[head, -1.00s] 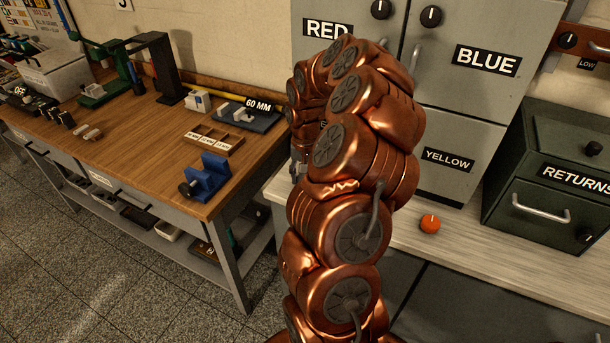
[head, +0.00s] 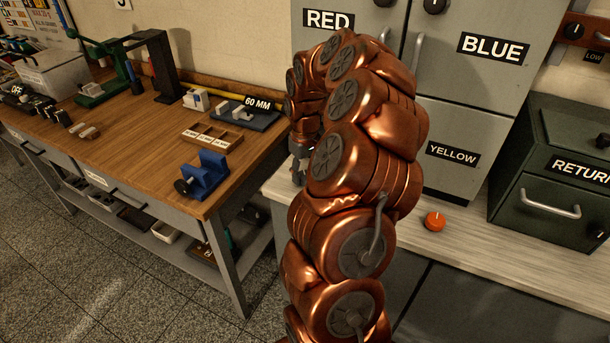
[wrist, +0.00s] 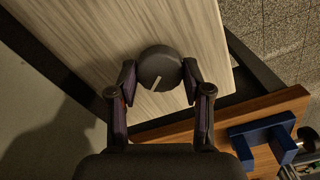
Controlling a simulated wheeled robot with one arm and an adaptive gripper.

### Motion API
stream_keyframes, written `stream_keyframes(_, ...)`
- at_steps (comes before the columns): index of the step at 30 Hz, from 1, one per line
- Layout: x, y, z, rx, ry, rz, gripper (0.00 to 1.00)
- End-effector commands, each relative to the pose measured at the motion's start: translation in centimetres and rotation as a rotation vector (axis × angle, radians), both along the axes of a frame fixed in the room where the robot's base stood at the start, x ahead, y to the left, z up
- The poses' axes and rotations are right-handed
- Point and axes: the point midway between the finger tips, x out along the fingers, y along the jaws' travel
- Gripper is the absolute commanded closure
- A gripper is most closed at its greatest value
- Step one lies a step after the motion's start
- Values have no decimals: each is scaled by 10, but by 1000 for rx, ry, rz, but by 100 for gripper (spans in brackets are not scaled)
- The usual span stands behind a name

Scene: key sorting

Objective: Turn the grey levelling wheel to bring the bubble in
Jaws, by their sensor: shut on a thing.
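The grey levelling wheel (wrist: 160,66) shows in the wrist view as a dark round knob with a pale pointer line, on the light wood-grain top. My gripper (wrist: 159,84) has a finger on each side of the wheel, with the fingertips closed against its sides. In the head view my gripper (head: 298,165) is partly hidden behind my copper arm, low over the left end of the light counter. The wheel is hidden there. I see no bubble or level vial in either view.
The light counter (head: 465,240) carries an orange knob (head: 435,221), grey cabinets (head: 465,110) and a dark green returns box (head: 550,205). A wooden workbench (head: 140,150) with a blue vise (head: 206,173) stands close on the left, across a narrow gap.

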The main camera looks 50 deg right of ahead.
Motion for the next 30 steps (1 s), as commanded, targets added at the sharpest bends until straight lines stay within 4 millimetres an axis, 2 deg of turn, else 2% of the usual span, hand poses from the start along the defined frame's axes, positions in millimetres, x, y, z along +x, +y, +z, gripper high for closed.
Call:
stream_keyframes(12, 1, -1, 1, -3, -4, 201, 86)
stream_keyframes(29, 1, -1, 2, -4, -5, 231, 86)
stream_keyframes(30, 1, -1, 2, -4, -5, 231, 49)
